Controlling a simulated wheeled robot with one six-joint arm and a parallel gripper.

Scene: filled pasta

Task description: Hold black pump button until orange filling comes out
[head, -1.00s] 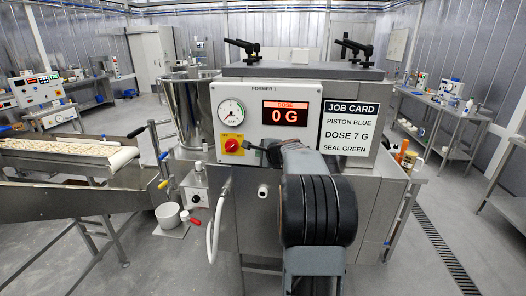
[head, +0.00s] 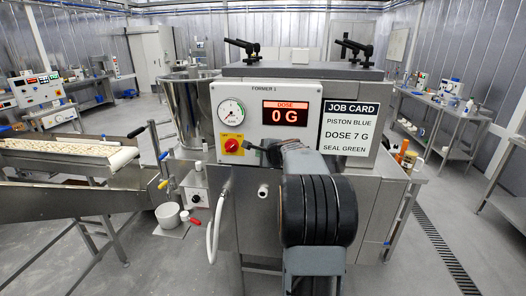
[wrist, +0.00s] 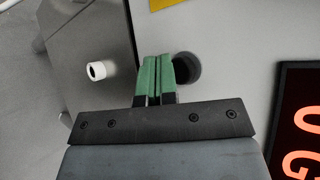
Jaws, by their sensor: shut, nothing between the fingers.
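The black pump button (wrist: 187,68) is a dark round disc on the grey machine front in the wrist view. My gripper (wrist: 158,58) has green fingers, shut together with nothing between them. The fingertips overlap the button's left edge in that view; I cannot tell whether they press it. In the head view my gripper (head: 258,148) is at the machine front below the dose display, and the button is hidden there. A white spout (wrist: 97,70) with a dark opening sticks out beside the fingers. It also shows in the head view (head: 263,190). No orange filling is visible at it.
The dose display (head: 289,114) reads 0 G. A red knob (head: 232,146) sits left of my gripper. A steel hopper (head: 184,112) and a conveyor (head: 60,190) stand at the left.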

